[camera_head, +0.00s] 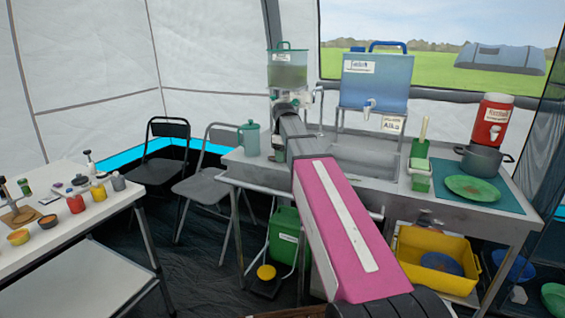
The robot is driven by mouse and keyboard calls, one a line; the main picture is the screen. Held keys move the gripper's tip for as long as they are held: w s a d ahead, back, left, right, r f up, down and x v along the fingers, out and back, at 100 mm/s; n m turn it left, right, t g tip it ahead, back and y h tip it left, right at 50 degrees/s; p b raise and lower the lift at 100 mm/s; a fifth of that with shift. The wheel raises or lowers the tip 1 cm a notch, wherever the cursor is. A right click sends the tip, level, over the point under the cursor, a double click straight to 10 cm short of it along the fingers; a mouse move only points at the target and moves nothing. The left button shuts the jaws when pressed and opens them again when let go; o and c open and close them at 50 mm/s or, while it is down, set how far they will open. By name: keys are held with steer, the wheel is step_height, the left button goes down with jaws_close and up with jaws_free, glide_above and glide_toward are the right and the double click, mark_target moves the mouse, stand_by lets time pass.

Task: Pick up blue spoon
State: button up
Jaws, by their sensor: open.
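I cannot make out a blue spoon anywhere in the head view. My arm, with its pink link, reaches over the sink counter (250,168) and hides part of its middle. My gripper (279,142) is at the far end of the arm, low over the counter's left part, beside a teal jug (249,138). It is small and partly hidden by the arm. It is open, but its fingertips and anything between them are too small to tell.
A green dispenser (287,70) and a blue water tank (377,80) stand behind the sink. To the right are a grey pot (482,160), green plate (472,189) and red cooler (492,119). A white table (100,205) with jars stands left, near folding chairs (207,187).

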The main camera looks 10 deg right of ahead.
steer(key=shift+f, duration=0.45)
jaws_close()
steer(key=shift+r, duration=0.1)
steer(key=shift+r, duration=0.5)
steer(key=r, duration=0.3)
steer(key=shift+s+a+r, duration=0.15)
steer(key=shift+s+r, duration=0.05)
steer(key=shift+s, duration=0.05)
steer(key=s+a+r, duration=0.6)
steer(key=s, duration=0.3)
steer(key=shift+s+r, duration=0.15)
steer(key=shift+r, duration=0.1)
